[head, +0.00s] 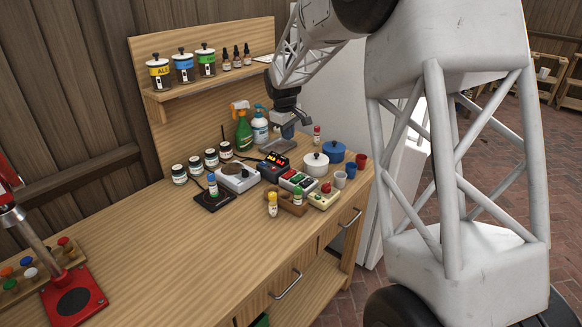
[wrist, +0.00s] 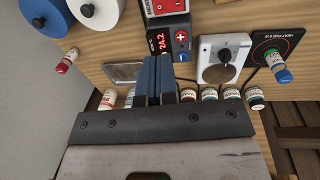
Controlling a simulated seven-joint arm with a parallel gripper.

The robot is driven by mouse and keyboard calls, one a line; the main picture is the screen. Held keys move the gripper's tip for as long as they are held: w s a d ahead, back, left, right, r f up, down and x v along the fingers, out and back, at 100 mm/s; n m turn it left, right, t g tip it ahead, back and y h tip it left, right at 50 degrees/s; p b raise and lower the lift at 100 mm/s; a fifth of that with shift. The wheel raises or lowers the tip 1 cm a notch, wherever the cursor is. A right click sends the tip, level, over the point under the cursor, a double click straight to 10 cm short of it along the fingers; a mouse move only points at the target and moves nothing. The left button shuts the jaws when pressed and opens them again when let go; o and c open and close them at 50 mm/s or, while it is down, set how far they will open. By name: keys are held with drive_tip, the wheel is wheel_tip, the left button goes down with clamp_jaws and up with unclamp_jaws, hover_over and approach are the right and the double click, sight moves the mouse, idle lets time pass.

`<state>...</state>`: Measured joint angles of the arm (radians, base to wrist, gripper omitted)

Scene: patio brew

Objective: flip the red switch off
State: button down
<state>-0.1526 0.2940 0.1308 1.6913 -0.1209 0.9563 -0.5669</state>
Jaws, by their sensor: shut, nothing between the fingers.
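A small switch box (head: 297,181) with red and green parts sits on the bench near its right end. In the wrist view a red panel with a pale frame (wrist: 166,7) is cut off by the top edge; I cannot tell the switch's position. Behind the box is a black controller (head: 273,166), whose red display and red and blue buttons show in the wrist view (wrist: 167,42). My gripper (head: 289,132) is above the back of the bench, behind both. In the wrist view its blue-grey fingers (wrist: 157,60) are together and empty, overlapping the controller's near end.
A beige box with a red button (head: 324,196) is right of the switch box. A white stirrer-like plate (head: 238,179), jars and spray bottles (head: 244,134) crowd the left side.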

sight(291, 172)
drive_tip(key=shift+f, duration=0.15)
drive_tip(key=f, duration=0.9)
drive_tip(key=w+d+f, duration=0.1)
drive_tip(key=f, duration=0.3)
drive_tip(key=shift+w+f, duration=0.1)
drive_tip(key=shift+f, duration=0.2)
drive_tip(key=shift+d, duration=0.1)
drive_tip(key=shift+f, duration=0.25)
drive_tip(key=shift+r, duration=0.1)
idle(0.5)
drive_tip(key=shift+s+a+r, duration=0.2)
drive_tip(key=shift+s+a, duration=0.25)
drive_tip(key=shift+a, duration=0.05)
drive_tip(key=shift+r, duration=0.15)
wheel_tip(291, 172, up, 14)
drive_tip(key=w+d, duration=0.1)
drive_tip(key=shift+f, duration=0.2)
idle(0.7)
